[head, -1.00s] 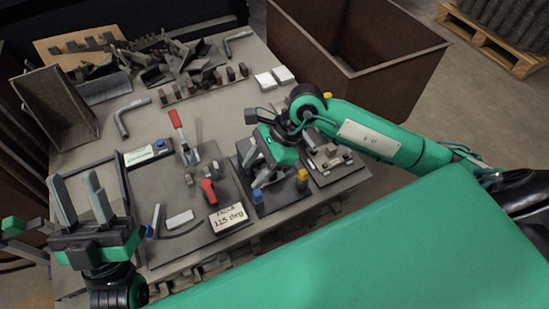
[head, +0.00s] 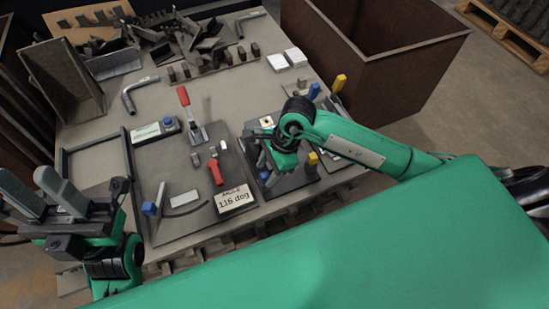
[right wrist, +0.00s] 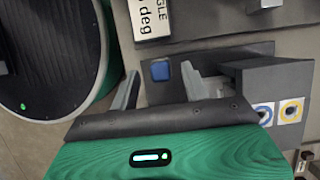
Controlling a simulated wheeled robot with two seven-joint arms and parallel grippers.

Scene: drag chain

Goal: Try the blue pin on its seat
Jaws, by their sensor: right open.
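The fingers are apart, with a gap at the left finger. In the head view the blue pin (head: 264,175) is at the front left of a dark fixture plate (head: 282,189), just below my right gripper (head: 268,163), whose fingers are partly hidden there. My left gripper (head: 38,195) is open and empty.
A yellow pin (head: 312,158) stands right of the blue one. A plate with a red-handled clamp (head: 186,105) and an angle sign (head: 235,198) lies to the left. Another blue-headed piece (head: 149,208) is at that plate's front left. A brown bin (head: 370,80) stands behind right.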

